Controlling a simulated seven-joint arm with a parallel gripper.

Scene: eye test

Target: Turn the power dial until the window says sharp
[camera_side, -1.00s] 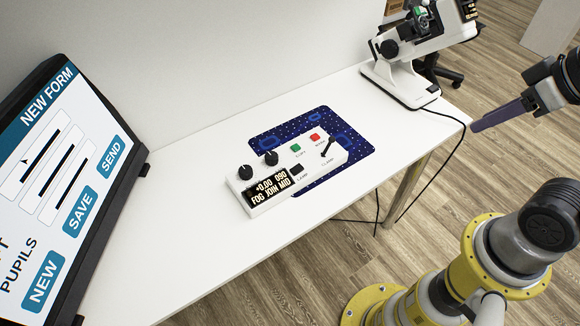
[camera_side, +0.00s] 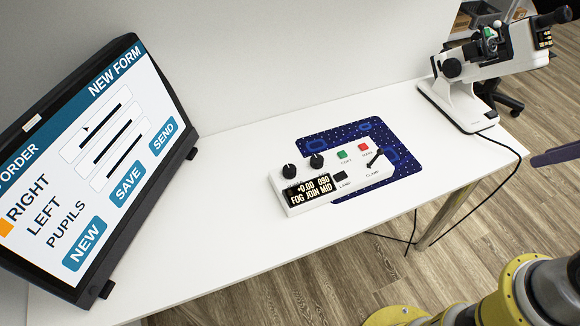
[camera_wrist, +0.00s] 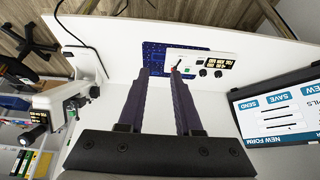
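A white control box (camera_side: 353,176) lies on the table, partly over a blue patterned mat. Two black dials, one at the left end (camera_side: 289,171) and one beside it (camera_side: 317,160), stand on its top; I see no label telling which is the power dial. The box's window (camera_side: 311,190) reads "+0.00 090" and "FOG JOIN MID". In the wrist view, the dials (camera_wrist: 210,73) are right of my fingertips. My gripper (camera_wrist: 159,71) is open and empty, its purple fingers apart. In the side view only one finger shows at the right edge, well away from the box.
The box also has a green button (camera_side: 342,155), a red button (camera_side: 363,147), a black lamp switch (camera_side: 340,175) and a clamp lever (camera_side: 375,158). A form screen (camera_side: 100,160) stands left, a white lens instrument (camera_side: 455,105) at the far right.

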